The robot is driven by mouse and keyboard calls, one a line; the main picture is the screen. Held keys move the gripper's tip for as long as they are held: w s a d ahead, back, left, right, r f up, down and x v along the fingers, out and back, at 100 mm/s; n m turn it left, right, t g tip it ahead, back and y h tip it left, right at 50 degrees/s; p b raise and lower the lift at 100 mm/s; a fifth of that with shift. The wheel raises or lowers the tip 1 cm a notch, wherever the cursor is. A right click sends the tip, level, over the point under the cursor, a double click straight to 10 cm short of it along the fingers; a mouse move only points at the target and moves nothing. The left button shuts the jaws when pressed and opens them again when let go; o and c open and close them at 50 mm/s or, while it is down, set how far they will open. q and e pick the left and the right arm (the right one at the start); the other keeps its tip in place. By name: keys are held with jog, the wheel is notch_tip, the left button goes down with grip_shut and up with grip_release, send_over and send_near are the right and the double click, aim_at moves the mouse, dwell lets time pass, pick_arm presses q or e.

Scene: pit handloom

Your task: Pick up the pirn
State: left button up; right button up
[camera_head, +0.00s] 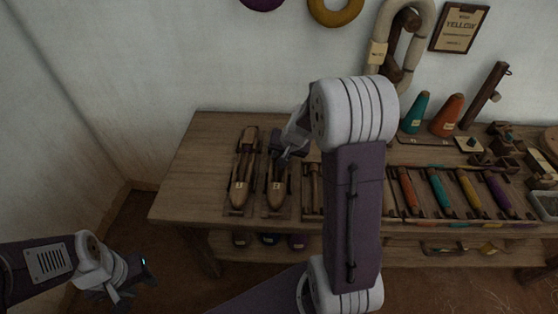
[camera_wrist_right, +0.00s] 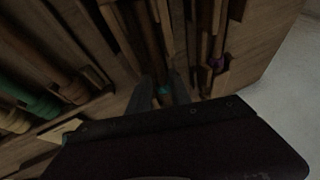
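Several pirns wound in orange (camera_head: 407,188), teal (camera_head: 438,190), yellow (camera_head: 468,191) and purple (camera_head: 498,193) lie in a rack on the table. Two wooden boat-shaped shuttles, one at the left (camera_head: 242,185) and one beside it (camera_head: 275,192), lie left of the rack. My right gripper (camera_head: 282,150) is over the far part of the second shuttle.
The wooden table (camera_head: 190,180) has bare room at its left end. Teal (camera_head: 417,112) and orange cones (camera_head: 447,115) and a wooden post (camera_head: 486,95) stand at the back right. My right arm hides the rack's left part. A lower shelf holds more items.

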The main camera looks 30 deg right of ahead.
jog(key=shift+s+a+f, duration=0.1)
jog(key=shift+s+f, duration=0.1)
jog(key=shift+f, duration=0.35)
grip_shut()
jog(key=shift+a+f, duration=0.1)
jog(key=shift+w+a+f, duration=0.1)
jog(key=shift+w+f, duration=0.1)
jog(key=shift+w, duration=0.05)
jog(key=shift+r, duration=0.1)
jog(key=shift+d, duration=0.2)
